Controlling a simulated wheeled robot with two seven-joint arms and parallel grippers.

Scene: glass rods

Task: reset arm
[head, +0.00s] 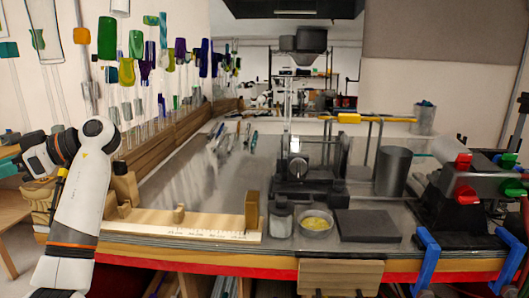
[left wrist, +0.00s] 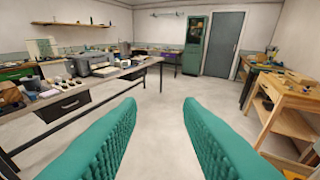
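My left arm rises from the bottom left of the head view, bends at a white elbow, and its forearm points to the left, away from the bench. My left gripper (left wrist: 160,103) shows in the left wrist view as two teal ribbed fingers. They are wide apart with nothing between them, facing the open floor of the room. In the head view only a bit of teal shows at the left edge, and the fingertips are cut off. My right arm and right gripper are in neither view.
A metal-topped bench (head: 205,190) carries a wooden measuring board (head: 200,229), a grey cylinder (head: 392,171), a bowl (head: 315,221) and a dark clamp device (head: 470,180). Coloured glass rods (head: 135,45) line the left wall. In the left wrist view, a wooden table (left wrist: 285,105) stands right.

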